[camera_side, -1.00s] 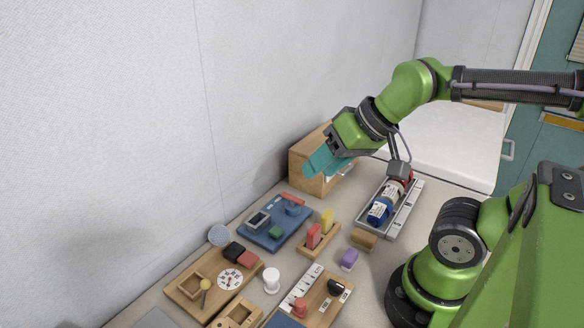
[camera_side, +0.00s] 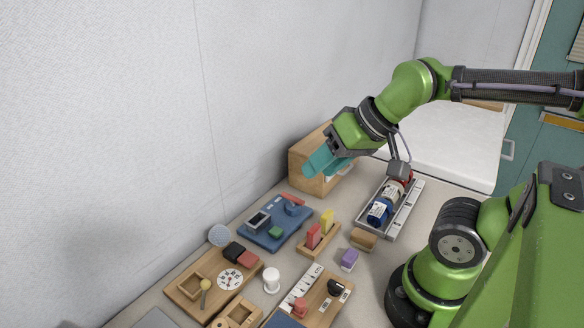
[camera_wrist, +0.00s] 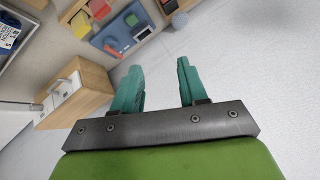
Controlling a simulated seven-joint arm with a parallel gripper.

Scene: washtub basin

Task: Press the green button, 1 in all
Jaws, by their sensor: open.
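A small green block-like button (camera_side: 275,232) sits on the blue board (camera_side: 262,243) near the wall in the side view. The green piece (camera_wrist: 131,19) also shows on the blue board at the top of the wrist view. My gripper (camera_side: 318,165) has teal fingers and hangs in the air in front of the wooden cabinet, above and to the right of the blue board in the picture. In the wrist view its two fingers (camera_wrist: 158,75) are apart with nothing between them. It is well clear of the button.
The wooden cabinet (camera_side: 303,178) stands behind my gripper. A grey tray with bottles (camera_side: 379,213) is at right. A rack with red and yellow blocks (camera_side: 318,238) stands beside the blue board. A round-dial board (camera_side: 215,305) and a white cylinder (camera_side: 271,281) are nearer the camera.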

